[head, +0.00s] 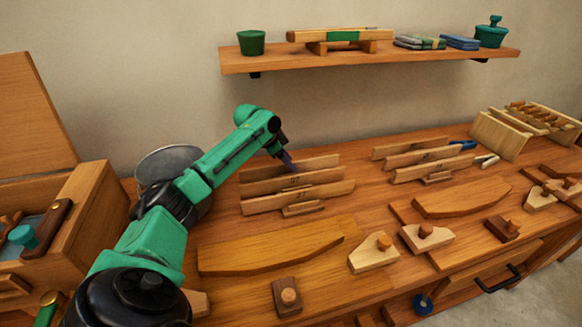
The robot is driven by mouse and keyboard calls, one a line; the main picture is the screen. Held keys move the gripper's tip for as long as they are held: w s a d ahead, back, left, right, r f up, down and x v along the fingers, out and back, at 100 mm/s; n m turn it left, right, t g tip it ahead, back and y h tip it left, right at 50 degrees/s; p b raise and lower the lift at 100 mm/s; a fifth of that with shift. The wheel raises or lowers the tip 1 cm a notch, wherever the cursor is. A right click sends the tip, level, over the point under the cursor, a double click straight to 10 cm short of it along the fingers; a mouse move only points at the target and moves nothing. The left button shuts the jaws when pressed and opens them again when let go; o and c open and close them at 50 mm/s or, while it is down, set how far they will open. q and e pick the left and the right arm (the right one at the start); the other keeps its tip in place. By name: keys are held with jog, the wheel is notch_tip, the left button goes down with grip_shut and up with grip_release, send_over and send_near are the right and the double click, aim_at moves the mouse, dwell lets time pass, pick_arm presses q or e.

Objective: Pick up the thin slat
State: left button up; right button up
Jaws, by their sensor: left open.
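Upright wooden slats stand on edge in two groups on the workbench. The left group has a back slat (318,162), a middle slat (325,177) with dark marks, and a front slat (262,205). The right group has a back slat (396,150), a middle slat (410,157) and a front slat (420,170). I cannot tell from the picture which one is the thin slat. My left gripper (289,163) is open, with its fingers pointing down at the back and middle slats of the left group. Whether it touches them is unclear. My right gripper is out of view.
Curved boards (270,248) and knobbed blocks (375,252) lie along the bench front. An open wooden chest (95,215) stands at left, a grey round bowl (170,160) behind my arm. A wall shelf (270,62) holds pots. A slatted rack (500,135) stands at right.

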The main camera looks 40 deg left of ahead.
pick_arm(q)
jog(key=shift+r, duration=0.1)
jog(key=shift+s+d+r, duration=0.1)
jog(key=shift+s, duration=0.1)
grip_shut()
